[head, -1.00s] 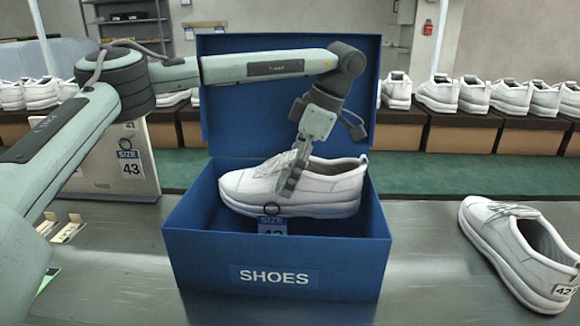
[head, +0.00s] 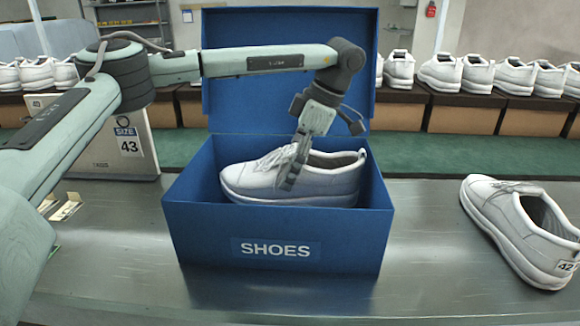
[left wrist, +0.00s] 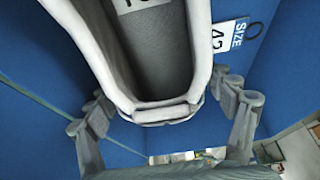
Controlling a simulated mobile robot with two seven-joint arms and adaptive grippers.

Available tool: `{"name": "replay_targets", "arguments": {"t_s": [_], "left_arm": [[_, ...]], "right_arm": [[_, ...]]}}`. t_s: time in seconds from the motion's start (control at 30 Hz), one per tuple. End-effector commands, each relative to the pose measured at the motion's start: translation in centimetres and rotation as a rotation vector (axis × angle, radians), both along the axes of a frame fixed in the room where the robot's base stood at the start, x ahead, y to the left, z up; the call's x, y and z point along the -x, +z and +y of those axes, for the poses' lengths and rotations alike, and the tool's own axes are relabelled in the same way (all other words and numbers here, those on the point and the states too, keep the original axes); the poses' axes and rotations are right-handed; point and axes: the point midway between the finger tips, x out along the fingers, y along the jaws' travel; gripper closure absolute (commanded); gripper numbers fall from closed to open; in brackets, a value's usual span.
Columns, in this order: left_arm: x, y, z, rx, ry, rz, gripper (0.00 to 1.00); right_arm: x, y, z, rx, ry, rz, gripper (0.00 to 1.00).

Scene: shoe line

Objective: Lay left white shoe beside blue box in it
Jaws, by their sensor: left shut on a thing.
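The white shoe (head: 333,182) is inside the open blue box (head: 205,237), its toe to the left and heel to the right. In the left wrist view, the fingers (left wrist: 165,112) stand on both sides of the shoe (left wrist: 163,111), with blue box walls (left wrist: 40,110) around. A second white shoe (head: 515,230), marked 42, lies on the table right of the box. My right gripper is not in view.
The box lid (head: 290,60) stands raised at the back. A size 43 box (head: 115,150) stands left, behind my left arm. Several white shoes (head: 440,70) stand on brown boxes behind. The metal table (head: 425,265) is bare between the blue box and second shoe.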

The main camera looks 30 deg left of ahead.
Motion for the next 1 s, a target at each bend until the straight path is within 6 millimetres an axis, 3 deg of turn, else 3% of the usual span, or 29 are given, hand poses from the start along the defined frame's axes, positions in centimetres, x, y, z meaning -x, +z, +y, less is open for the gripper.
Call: {"name": "replay_targets", "arguments": {"t_s": [1.0], "left_arm": [[0.0, -1.0, 0.0, 0.001, 0.0, 0.0, 0.67]], "right_arm": [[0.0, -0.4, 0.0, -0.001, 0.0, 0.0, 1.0]]}}
